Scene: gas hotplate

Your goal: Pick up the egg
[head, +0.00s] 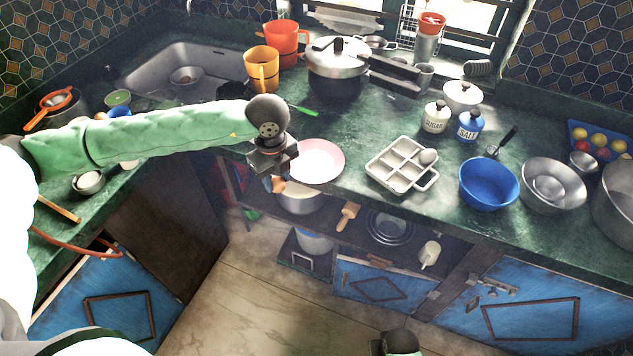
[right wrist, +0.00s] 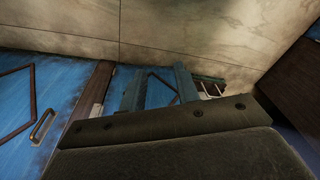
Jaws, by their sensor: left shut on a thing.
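My left gripper (head: 272,178) is in front of the counter edge, just left of the pink plate. It is shut on a small orange-brown rounded thing that looks like an egg (head: 279,185), mostly hidden by the jaws. A pale egg (head: 428,157) sits at the right side of the white sectioned tray (head: 379,181) on the counter. My right gripper (right wrist: 160,88) shows in the right wrist view with its two fingers apart and nothing between them. It is low, over the floor, away from the counter.
A pink plate (head: 318,160) lies near the counter edge. A blue bowl (head: 488,184) and metal bowls (head: 553,186) stand to the right. A lidded pot (head: 337,68) and orange cups (head: 262,69) stand behind. An open shelf below holds a rolling pin (head: 347,216). The floor (head: 240,285) is clear.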

